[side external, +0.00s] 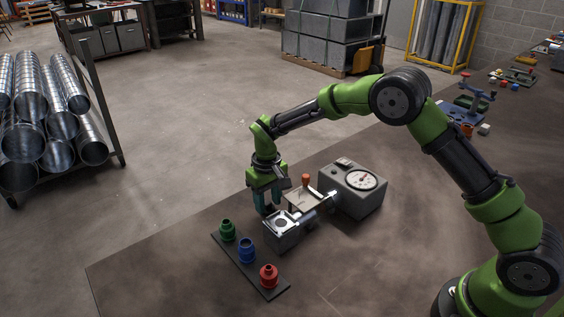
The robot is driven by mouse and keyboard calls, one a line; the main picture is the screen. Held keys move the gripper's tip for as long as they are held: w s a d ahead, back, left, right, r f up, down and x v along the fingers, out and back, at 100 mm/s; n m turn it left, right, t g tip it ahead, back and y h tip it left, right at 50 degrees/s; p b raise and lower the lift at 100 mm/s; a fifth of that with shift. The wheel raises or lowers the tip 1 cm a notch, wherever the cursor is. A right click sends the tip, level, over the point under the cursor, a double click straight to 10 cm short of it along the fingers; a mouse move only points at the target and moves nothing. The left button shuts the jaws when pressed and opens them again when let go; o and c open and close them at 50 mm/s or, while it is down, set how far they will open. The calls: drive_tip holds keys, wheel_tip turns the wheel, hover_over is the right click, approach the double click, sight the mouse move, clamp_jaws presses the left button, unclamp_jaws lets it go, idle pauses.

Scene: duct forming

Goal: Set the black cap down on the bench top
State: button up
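My gripper (268,207) points down over the bench top (180,250), just behind a grey metal block with a round opening. Its two teal fingers have a small gap between them. A small dark shape shows low by the fingertips; it is too small to tell whether it is the black cap. I cannot make out the black cap for certain anywhere else. The grey block (282,232) partly hides the area by the fingertips.
A dark strip (262,283) holds a green (227,230), a blue (246,250) and a red (268,276) fitting in front. A grey gauge box (352,190) and an orange-knobbed part (306,182) stand right of the gripper. The bench's left part is clear.

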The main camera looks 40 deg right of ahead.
wheel_tip(320, 180, up, 12)
wheel_tip(320, 180, up, 7)
drive_tip(key=t, duration=0.1)
hover_over(268, 204)
drive_tip(key=s+d, duration=0.2)
drive_tip(key=s, duration=0.2)
drive_tip(key=s+d+r+m+t+y, duration=0.25)
drive_tip(key=s+r, duration=0.35)
drive_tip(key=s, duration=0.3)
drive_tip(key=s+d+f+t, duration=0.1)
drive_tip(key=s+t, duration=0.1)
drive_tip(key=s, duration=0.5)
drive_tip(key=s+d+m+t, duration=0.1)
drive_tip(key=s, duration=0.6)
drive_tip(key=shift+s+d+f+t, duration=0.25)
drive_tip(key=shift+d+f+t, duration=0.1)
drive_tip(key=shift+d+f, duration=0.05)
